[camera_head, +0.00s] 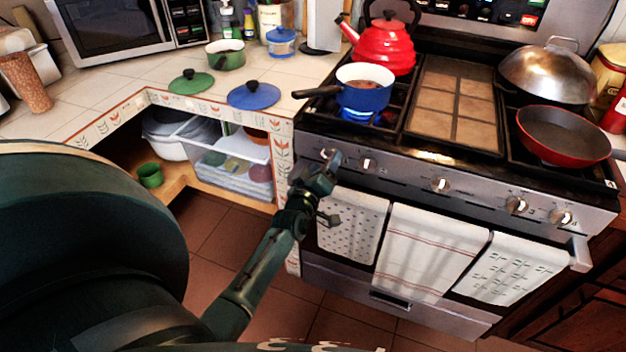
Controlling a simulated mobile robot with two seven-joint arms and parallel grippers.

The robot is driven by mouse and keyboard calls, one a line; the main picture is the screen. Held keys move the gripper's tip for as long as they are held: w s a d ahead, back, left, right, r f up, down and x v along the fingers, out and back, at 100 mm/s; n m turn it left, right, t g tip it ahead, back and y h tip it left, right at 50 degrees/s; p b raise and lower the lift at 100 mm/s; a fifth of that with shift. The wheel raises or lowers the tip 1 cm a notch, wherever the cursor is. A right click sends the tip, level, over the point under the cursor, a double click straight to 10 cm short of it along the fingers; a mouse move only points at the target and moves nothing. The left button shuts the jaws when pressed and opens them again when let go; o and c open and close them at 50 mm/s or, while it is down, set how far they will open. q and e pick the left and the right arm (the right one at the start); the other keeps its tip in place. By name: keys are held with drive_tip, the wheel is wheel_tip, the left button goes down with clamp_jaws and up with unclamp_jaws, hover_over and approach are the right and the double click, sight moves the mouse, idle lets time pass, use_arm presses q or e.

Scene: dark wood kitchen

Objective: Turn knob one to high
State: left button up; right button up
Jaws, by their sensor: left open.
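The stove's front panel (400,172) carries a row of several metal knobs. The leftmost knob (330,154) is at the panel's left end, partly hidden by my left gripper. A second knob (367,163) is just to its right. My left gripper (328,166) is open at the leftmost knob; I cannot tell whether it touches it. A blue flame (356,114) burns under the blue pot (368,95) on the front left burner. My right gripper is not in view.
A red kettle (384,47) stands on the back left burner. A red pan (562,135) and a domed metal lid (546,73) are on the right. Towels (433,245) hang on the oven front below the knobs. The counter (130,98) holds lids and a green pot.

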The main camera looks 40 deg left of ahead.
use_arm(q)
drive_tip(key=v, duration=1.1)
drive_tip(key=shift+s+d, duration=0.1)
drive_tip(key=s+d+f+m+g+h+p, duration=0.2)
drive_tip(key=s+d+m+g+h, duration=0.1)
drive_tip(key=s+d+m, duration=0.4)
drive_tip(key=s+d+f+m+g+h+p, duration=0.2)
drive_tip(key=s+d+m+g+h, duration=0.2)
drive_tip(key=s+d+m, duration=0.3)
drive_tip(key=s+d, duration=0.1)
drive_tip(key=d, duration=0.3)
drive_tip(key=shift+f+m, duration=0.2)
drive_tip(key=shift+m, duration=0.1)
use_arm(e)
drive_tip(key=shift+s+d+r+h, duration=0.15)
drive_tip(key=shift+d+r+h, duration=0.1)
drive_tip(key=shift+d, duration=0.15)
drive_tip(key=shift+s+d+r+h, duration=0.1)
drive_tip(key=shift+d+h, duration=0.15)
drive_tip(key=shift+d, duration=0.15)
use_arm(q)
drive_tip(key=shift+w+d, duration=0.1)
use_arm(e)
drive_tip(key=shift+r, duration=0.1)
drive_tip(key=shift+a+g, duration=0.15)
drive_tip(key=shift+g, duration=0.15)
